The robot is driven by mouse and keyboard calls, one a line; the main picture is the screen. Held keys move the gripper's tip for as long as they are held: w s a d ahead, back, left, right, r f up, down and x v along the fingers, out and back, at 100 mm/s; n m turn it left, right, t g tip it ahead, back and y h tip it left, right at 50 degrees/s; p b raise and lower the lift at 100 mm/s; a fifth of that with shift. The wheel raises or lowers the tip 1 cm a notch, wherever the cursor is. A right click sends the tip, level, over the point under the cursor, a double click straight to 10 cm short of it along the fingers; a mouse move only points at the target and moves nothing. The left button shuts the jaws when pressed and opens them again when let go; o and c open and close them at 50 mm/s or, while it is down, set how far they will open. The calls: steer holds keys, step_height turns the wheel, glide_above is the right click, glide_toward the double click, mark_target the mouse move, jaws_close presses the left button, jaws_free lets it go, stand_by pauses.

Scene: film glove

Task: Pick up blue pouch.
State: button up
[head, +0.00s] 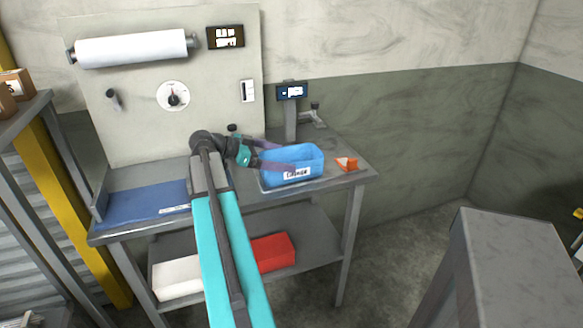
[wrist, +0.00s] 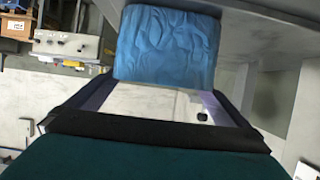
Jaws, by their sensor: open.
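The blue pouch (head: 308,160), with a white label on its near side, stands on the bench's right part in the head view. In the wrist view the crinkled blue pouch (wrist: 166,45) fills the upper middle, just beyond and between the finger ends. My gripper (head: 279,156) is open at the pouch's left end. One purple finger lies across its near side; the other reaches behind it, its tip hidden. The wrist view also shows my gripper's two fingers (wrist: 160,92), spread apart. I cannot tell whether either finger touches the pouch.
A small orange item (head: 346,163) lies close to the pouch's right. A post with a display (head: 291,92) rises behind it. A blue mat (head: 140,204) covers the bench's left. A red box (head: 274,252) and a white box (head: 177,278) sit on the lower shelf.

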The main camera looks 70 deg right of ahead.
mark_target(291, 156)
steer(key=p+x, duration=0.1)
steer(key=x, duration=0.2)
steer(key=shift+s+d+r, duration=0.1)
steer(key=shift+d+r, duration=0.05)
steer(key=shift+r, duration=0.05)
steer(key=shift+s+d+f, duration=0.3)
steer(key=shift+s+d, duration=0.1)
steer(key=shift+s, duration=0.05)
steer(key=c, duration=0.9)
steer(key=shift+r, duration=0.15)
